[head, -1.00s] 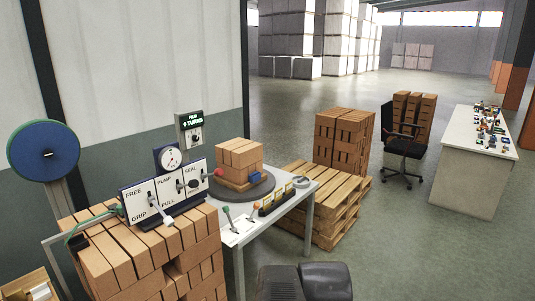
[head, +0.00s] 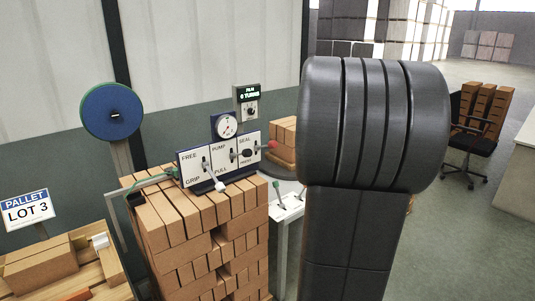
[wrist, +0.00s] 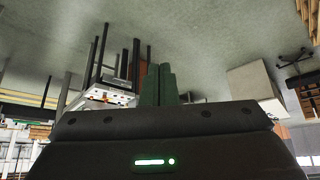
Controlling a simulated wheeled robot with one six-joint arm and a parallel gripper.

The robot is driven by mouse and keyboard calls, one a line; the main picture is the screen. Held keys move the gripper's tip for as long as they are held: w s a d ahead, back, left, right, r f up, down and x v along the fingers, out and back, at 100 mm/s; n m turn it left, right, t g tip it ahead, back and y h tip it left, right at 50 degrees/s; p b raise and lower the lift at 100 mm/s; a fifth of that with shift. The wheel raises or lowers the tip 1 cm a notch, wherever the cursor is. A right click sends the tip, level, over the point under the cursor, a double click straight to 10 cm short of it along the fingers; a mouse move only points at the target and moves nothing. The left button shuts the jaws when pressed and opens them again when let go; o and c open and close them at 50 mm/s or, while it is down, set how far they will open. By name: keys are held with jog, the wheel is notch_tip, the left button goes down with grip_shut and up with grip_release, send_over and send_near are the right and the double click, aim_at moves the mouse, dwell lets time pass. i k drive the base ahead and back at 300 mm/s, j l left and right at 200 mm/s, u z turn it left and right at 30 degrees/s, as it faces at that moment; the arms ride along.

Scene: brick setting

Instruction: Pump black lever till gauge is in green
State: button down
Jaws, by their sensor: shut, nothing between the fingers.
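A white panel (head: 193,168) stands on a stack of bricks left of centre in the head view, marked FREE/GRIP, PUMP/PULL and SEAL/PRESS. A small dark lever (head: 234,156) sits at the PUMP/PULL section; its exact position is hard to tell. A round white gauge (head: 226,125) is above the panel. Its needle and any green zone are too small to read. My gripper (wrist: 158,84) shows in the wrist view with its fingers together and nothing between them. It is apart from the panel and points over open floor. The head view shows only my arm, not the gripper.
A white-handled lever (head: 221,186) and a red knob (head: 272,144) project from the panel. A green hose runs at its left. A blue reel (head: 112,111) stands behind. A pallet sign (head: 27,210) is at left. My arm covers the right-centre.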

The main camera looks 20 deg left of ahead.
aim_at(246, 153)
jog(key=i+j, duration=0.15)
jog(key=i, duration=0.5)
jog(key=i+j, duration=0.2)
jog(key=i, duration=0.5)
jog(key=u, duration=1.75)
